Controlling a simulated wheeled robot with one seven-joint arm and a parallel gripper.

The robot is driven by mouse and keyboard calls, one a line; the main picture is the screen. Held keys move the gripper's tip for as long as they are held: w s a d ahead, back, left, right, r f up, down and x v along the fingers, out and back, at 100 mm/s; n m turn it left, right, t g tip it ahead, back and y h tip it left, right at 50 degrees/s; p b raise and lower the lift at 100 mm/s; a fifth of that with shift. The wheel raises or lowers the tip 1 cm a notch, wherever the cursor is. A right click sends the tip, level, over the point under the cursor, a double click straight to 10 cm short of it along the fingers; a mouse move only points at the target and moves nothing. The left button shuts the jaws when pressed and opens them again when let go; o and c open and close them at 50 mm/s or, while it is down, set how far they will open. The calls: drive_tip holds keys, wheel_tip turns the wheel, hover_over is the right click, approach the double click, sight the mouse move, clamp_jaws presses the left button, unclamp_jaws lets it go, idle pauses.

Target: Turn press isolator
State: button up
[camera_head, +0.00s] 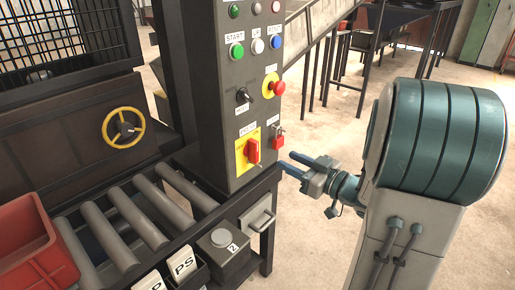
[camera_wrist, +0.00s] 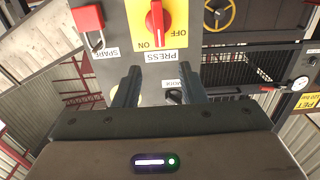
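The press isolator is a red rotary handle (camera_head: 253,151) on a yellow plate, low on the grey control panel. In the wrist view the handle (camera_wrist: 156,18) lies near the top edge, above an upside-down PRESS label, with ON and OFF marked on the plate. The handle lies roughly vertical in both views; I cannot tell surely which mark it points at. My gripper (camera_head: 286,160) is to the right of the panel in the head view. Its two fingers (camera_wrist: 161,88) are apart and empty, not touching the handle.
A red padlock-like piece (camera_wrist: 88,18) hangs by the SPARE label, beside the isolator. Above are a black selector (camera_head: 243,95), a red emergency stop (camera_head: 278,88) and START button (camera_head: 236,50). Below, rollers (camera_head: 137,220) and a grey box (camera_head: 223,240) jut out.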

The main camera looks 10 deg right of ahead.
sight(257, 145)
drive_tip(key=x, duration=1.1)
drive_tip(key=shift+w+a+b, duration=0.2)
drive_tip(key=shift+w+b, duration=0.1)
drive_tip(key=shift+b, duration=0.05)
drive_tip(key=shift+c, duration=0.4)
clamp_jaws()
drive_tip(key=shift+a, duration=0.1)
